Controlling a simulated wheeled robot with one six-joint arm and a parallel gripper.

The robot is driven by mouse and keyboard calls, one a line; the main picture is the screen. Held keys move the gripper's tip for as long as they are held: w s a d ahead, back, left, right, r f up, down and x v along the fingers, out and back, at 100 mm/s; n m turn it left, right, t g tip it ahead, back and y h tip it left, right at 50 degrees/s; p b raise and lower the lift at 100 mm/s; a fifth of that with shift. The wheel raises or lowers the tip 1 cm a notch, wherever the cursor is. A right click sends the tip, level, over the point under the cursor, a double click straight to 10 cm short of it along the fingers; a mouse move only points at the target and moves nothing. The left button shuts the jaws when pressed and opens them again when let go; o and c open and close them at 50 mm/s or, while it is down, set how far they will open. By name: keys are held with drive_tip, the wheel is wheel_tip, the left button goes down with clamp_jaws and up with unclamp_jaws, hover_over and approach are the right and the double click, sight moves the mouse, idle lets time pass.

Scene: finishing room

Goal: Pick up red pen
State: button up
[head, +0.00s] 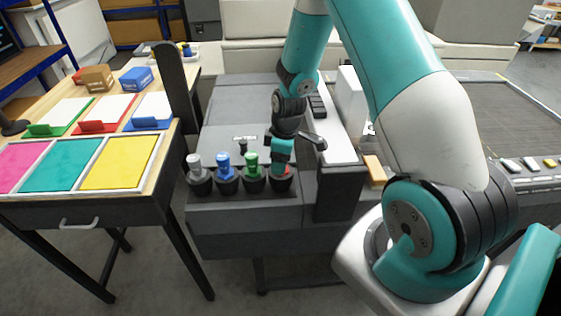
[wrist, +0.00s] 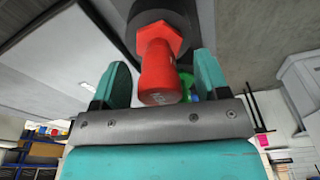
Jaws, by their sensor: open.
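The red pen (wrist: 160,68) stands in a dark round holder (wrist: 165,12) in the wrist view, its red cap between my two open fingers. My gripper (wrist: 160,82) is open, with a teal finger on each side of the cap. I cannot tell whether either finger touches it. In the head view my gripper (head: 282,158) is over the rightmost holder, and only a little red (head: 279,170) shows there, the rest being hidden.
A dark upright panel (head: 338,190) stands close on the right. A table with coloured pads (head: 120,163) is at the left.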

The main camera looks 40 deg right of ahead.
drive_tip(key=shift+f, duration=0.3)
drive_tip(key=c, duration=1)
drive_tip(key=shift+r, duration=0.1)
